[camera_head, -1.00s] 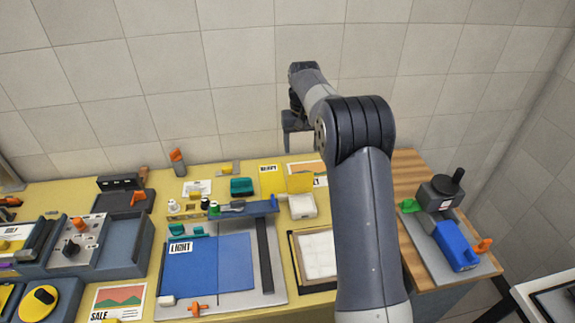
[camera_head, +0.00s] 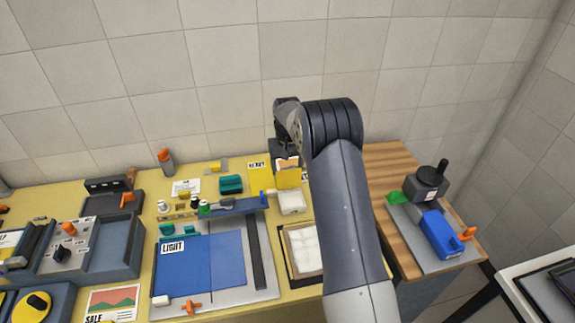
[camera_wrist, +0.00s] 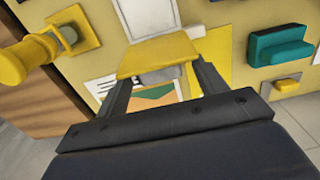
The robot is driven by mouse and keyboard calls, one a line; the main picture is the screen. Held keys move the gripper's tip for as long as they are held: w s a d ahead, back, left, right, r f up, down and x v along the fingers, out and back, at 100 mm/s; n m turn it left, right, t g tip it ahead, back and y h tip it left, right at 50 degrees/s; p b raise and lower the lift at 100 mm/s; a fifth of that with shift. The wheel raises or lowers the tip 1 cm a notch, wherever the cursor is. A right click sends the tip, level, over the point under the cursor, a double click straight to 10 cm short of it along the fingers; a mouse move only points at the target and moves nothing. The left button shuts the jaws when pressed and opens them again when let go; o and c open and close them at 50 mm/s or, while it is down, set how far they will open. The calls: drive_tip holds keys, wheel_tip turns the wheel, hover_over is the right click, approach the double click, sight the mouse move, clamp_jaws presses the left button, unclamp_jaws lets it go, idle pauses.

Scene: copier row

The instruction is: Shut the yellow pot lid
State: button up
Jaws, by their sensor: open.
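The small white pot (camera_head: 291,203) stands on the yellow counter, with its yellow lid (camera_head: 288,178) raised upright at its back edge. In the wrist view the yellow lid (camera_wrist: 158,57) lies between and just beyond the fingertips, with the white pot (camera_wrist: 150,16) behind it. My gripper (camera_wrist: 163,72) is open, one dark finger at each side of the lid; I cannot tell whether either touches it. In the head view my gripper (camera_head: 286,158) is just behind and above the lid, partly hidden by my arm.
A teal block (camera_head: 231,184) stands left of the pot, and a long blue-grey bar (camera_head: 238,207) lies close to its left. A framed white panel (camera_head: 303,248) is in front. A yellow knobbed fitting (camera_wrist: 60,40) shows in the wrist view. The tiled wall (camera_head: 225,100) is behind.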

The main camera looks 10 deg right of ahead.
drive_tip(key=shift+c, duration=0.2)
drive_tip(key=c, duration=1.4)
